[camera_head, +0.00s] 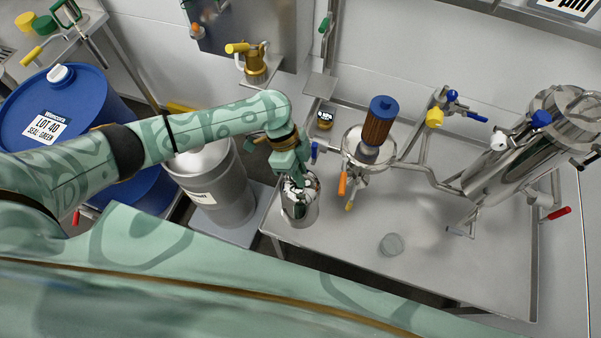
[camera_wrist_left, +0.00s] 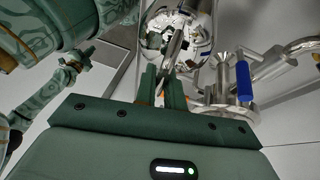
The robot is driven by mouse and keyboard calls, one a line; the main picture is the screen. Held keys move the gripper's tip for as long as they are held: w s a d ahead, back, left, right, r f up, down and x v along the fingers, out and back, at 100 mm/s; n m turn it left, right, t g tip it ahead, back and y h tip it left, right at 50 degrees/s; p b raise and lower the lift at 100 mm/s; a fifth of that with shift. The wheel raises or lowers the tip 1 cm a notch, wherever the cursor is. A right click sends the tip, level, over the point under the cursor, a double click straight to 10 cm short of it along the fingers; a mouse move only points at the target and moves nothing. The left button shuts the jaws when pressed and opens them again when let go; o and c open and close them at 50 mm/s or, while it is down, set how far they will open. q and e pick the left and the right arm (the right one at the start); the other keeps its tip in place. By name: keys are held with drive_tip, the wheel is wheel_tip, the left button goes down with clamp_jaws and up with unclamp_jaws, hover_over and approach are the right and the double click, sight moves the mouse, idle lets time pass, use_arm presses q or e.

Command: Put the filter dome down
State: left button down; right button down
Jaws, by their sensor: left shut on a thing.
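The filter dome (camera_head: 301,208) is a shiny, mirror-like metal cylinder at the left end of the steel table (camera_head: 450,265). My left gripper (camera_head: 294,180) is shut on it from above, at a handle on its top. In the left wrist view the dome (camera_wrist_left: 192,25) shows beyond the fingers (camera_wrist_left: 163,85), which grip a metal bar in front of it. The dome looks roughly upright. I cannot tell whether its bottom touches the table. My right gripper is not seen.
A brown filter cartridge (camera_head: 378,128) with a blue cap stands uncovered in its housing, right of the dome. A small grey round piece (camera_head: 391,244) lies on the table. A steel tank (camera_head: 525,150) stands at right. The table's front middle is mostly clear.

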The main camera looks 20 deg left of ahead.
use_arm(q)
drive_tip(key=c, duration=1.5)
unclamp_jaws()
drive_tip(key=shift+s, duration=0.1)
drive_tip(key=shift+r, duration=0.1)
drive_tip(key=p+v, duration=0.3)
drive_tip(key=v, duration=0.9)
drive_tip(key=shift+p, duration=0.3)
